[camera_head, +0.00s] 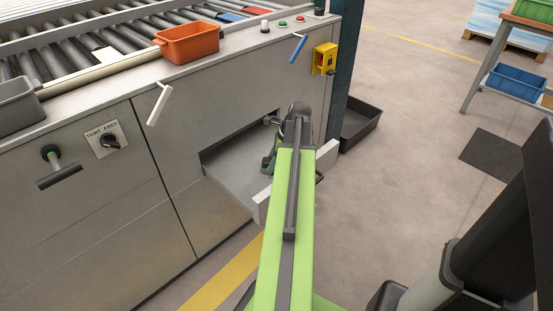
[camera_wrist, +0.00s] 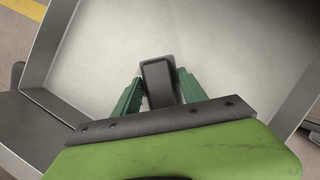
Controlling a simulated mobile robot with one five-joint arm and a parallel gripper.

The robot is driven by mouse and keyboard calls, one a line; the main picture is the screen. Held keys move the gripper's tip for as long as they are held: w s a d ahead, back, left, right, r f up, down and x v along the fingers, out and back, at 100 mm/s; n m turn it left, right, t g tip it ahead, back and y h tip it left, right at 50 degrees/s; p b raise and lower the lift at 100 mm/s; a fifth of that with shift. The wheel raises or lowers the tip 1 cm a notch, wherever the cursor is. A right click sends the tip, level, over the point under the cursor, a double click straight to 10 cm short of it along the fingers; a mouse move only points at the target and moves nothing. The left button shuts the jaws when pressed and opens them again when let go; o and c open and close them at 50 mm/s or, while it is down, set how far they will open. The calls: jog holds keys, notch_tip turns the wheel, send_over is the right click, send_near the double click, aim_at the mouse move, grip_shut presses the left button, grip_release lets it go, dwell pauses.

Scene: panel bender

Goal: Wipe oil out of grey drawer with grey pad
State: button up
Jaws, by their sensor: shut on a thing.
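The grey drawer (camera_head: 228,178) is pulled out of the machine front, and its pale floor and rim also show in the wrist view (camera_wrist: 100,55). My gripper (camera_wrist: 160,77) is over the drawer, its green fingers shut on a dark grey block, which looks like the grey pad (camera_wrist: 158,72). I cannot tell whether the pad touches the drawer floor. In the head view my gripper (camera_head: 270,155) is partly hidden behind my arm, and the pad cannot be made out. I see no clear oil on the visible floor; part is hidden by my arm and gripper.
The machine front (camera_head: 90,210) stands left of the drawer, with an orange bin (camera_head: 187,44) and rollers on top. White (camera_head: 158,104) and blue (camera_head: 298,48) levers stick out above the drawer. A black tray (camera_head: 359,124) lies on the floor behind. Open floor is to the right.

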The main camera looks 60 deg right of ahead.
aim_at(257, 171)
jog(key=shift+w+a, duration=0.25)
jog(key=shift+a, duration=0.8)
jog(key=shift+w+a, duration=0.25)
jog(key=shift+a, duration=0.8)
jog(key=shift+w+d+f, duration=0.15)
jog(key=shift+w+d, duration=0.1)
jog(key=shift+w, duration=0.55)
jog(key=shift+s+d, duration=0.25)
jog(key=shift+d, duration=0.7)
jog(key=shift+s+d, duration=0.2)
jog(key=shift+d, duration=0.75)
jog(key=shift+s+d, duration=0.25)
jog(key=shift+d, duration=0.65)
jog(key=shift+s+d, duration=0.25)
jog(key=shift+d, duration=0.65)
notch_tip(257, 171, up, 6)
jog(key=p, duration=0.5)
jog(key=shift+p, duration=0.4)
notch_tip(257, 171, up, 3)
jog(key=p, duration=0.3)
